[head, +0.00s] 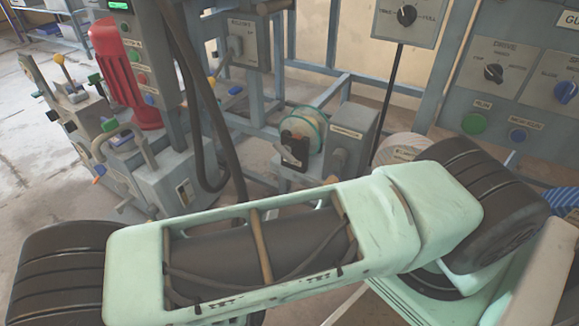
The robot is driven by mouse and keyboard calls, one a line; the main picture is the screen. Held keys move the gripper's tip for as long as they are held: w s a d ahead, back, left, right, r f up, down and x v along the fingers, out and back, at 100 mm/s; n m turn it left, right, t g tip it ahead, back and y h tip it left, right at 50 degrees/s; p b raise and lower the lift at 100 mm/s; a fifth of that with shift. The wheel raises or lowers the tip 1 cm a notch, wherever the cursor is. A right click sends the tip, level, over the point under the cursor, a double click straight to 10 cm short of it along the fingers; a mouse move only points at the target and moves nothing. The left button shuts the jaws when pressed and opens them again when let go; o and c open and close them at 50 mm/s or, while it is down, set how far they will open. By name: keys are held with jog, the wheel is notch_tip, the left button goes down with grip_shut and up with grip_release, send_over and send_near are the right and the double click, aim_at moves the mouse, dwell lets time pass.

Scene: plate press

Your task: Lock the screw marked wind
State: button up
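I cannot make out a screw marked wind in the head view. A pale green drum (309,119) with a black clamp-like part (294,149) in front sits near the middle. To its right a grey box (357,123) carries a small label too small to read, with a rounded metal part (338,160) at its lower front. My pale green arm crosses the lower half of the picture and hides what lies behind it. My gripper is not in view.
A grey machine with a red motor (124,75) and several coloured knobs stands at left. A panel marked DRIVE (495,69) with dials and buttons stands at right. A black hose (194,100) hangs left of the drum. Bare floor (40,175) shows at far left.

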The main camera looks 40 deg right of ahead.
aim_at(284, 156)
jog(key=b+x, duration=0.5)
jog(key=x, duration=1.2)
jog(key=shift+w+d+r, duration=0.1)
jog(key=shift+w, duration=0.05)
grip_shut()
